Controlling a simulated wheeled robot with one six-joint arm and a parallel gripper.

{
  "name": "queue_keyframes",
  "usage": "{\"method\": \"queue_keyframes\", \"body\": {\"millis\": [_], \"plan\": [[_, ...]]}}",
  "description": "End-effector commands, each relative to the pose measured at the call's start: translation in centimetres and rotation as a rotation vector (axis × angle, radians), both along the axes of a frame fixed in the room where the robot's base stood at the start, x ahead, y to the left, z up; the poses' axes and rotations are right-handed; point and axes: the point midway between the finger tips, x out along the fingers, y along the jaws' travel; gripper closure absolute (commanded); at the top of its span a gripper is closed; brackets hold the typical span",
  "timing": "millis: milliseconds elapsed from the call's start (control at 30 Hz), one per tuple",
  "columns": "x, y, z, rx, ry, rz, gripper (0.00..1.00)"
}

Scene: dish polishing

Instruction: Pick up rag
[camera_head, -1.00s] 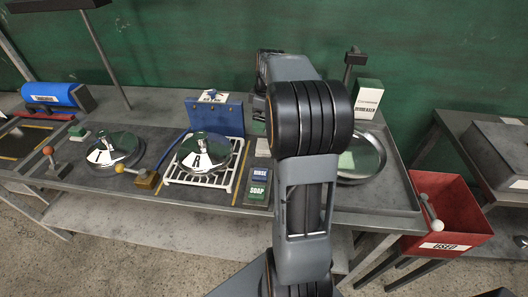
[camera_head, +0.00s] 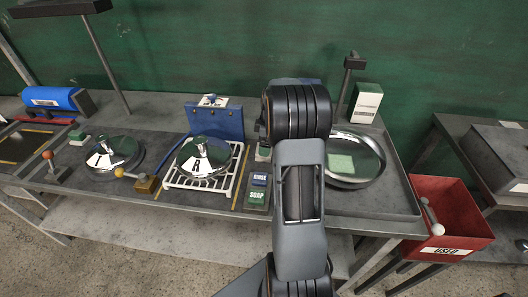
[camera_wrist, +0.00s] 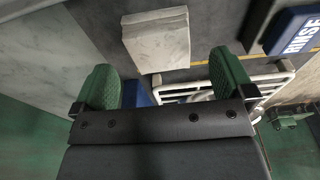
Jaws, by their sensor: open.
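A pale grey-white folded pad, which looks like the rag (camera_wrist: 157,40), lies flat on the dark work surface in the wrist view. In the head view my arm hides most or all of it. My gripper (camera_wrist: 162,64) is open, with two green-padded fingers spread to either side of the pad's near end. The pad sits ahead of the fingertips in the picture. I cannot tell the height left between them, and nothing is visibly held.
The blue RINSE block (camera_head: 259,179) and green SOAP block (camera_head: 257,196) sit close by. A white rack (camera_head: 205,184) bears a shiny domed lid (camera_head: 203,156). A round metal dish (camera_head: 372,168) is at the right, with a red USED bin (camera_head: 452,213) beyond. A blue upright box (camera_head: 228,123) stands behind.

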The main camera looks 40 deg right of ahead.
Motion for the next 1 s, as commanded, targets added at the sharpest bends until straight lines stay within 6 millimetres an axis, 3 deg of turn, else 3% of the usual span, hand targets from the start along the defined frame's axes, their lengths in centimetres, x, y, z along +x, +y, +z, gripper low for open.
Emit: {"method": "queue_keyframes", "body": {"millis": [300,633,1000], "plan": [[0.6,0.4,-3.8,0.001,0.003,0.000,0.00],[0.7,0.4,-4.2,0.001,0.001,0.000,0.00],[0.7,0.4,-4.2,0.001,0.001,0.000,0.35]]}}
